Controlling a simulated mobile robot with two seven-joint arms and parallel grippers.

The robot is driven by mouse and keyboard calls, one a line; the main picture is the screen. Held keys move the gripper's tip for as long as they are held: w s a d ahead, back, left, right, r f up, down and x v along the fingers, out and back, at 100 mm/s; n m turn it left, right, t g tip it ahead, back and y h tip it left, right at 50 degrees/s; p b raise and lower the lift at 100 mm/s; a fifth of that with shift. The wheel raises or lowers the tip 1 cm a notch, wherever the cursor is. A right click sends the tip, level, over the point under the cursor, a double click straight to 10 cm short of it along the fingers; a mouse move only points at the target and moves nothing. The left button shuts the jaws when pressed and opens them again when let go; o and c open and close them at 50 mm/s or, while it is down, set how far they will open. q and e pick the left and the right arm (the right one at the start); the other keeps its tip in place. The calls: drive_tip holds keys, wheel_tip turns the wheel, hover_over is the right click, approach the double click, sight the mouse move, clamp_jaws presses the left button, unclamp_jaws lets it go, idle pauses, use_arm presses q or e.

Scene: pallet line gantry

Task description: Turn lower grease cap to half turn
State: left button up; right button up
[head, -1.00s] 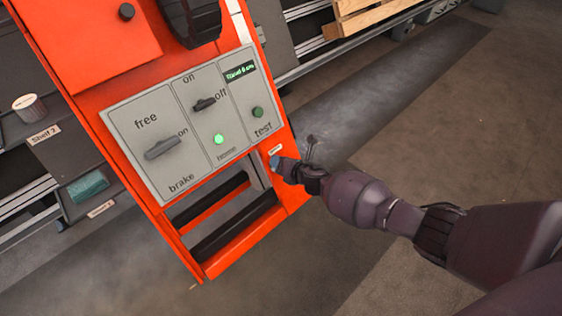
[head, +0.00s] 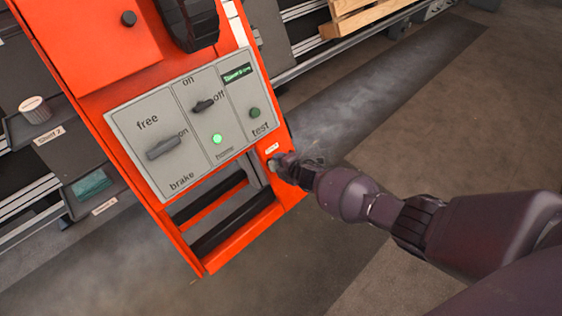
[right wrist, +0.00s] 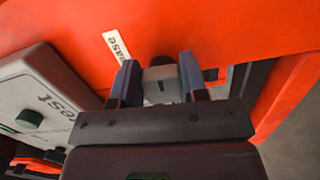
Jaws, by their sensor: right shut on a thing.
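The lower grease cap (right wrist: 160,85) is a small grey cap with a dark mark on its face, on the orange frame just under a white label ending in "ease" (right wrist: 117,47). My right gripper (right wrist: 160,82) has one finger on each side of the cap and is shut on it. In the head view my right gripper (head: 278,163) is at the lower right edge of the orange frame (head: 283,198) and hides most of the cap. My left gripper is not in view.
A grey control panel (head: 196,165) with brake and power switches and a green test button (head: 254,113) sits left of my right gripper. Shelves with a cup (head: 35,109) stand at the left. Open floor lies to the right.

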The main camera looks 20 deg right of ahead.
drive_tip(key=m, duration=0.3)
drive_tip(key=shift+s+f+m, duration=0.15)
drive_tip(key=shift+f+m, duration=0.05)
drive_tip(key=shift+m, duration=0.1)
drive_tip(key=m, duration=0.2)
drive_tip(key=shift+s+a+f+m+g+p, duration=0.1)
drive_tip(key=shift+f+m+g+p, duration=0.05)
drive_tip(key=shift+m+g+p, duration=0.2)
drive_tip(key=m, duration=0.4)
drive_tip(key=shift+s+a+f, duration=0.2)
drive_tip(key=shift+s+f, duration=0.05)
drive_tip(key=shift+f, duration=0.05)
drive_tip(key=m, duration=0.3)
drive_tip(key=shift+s+a+f+g+y+b, duration=0.1)
drive_tip(key=shift+a+g+y+b, duration=0.05)
drive_tip(key=shift+g+y+b, duration=0.15)
drive_tip(key=shift+a+m, duration=0.1)
drive_tip(key=shift+m, duration=0.55)
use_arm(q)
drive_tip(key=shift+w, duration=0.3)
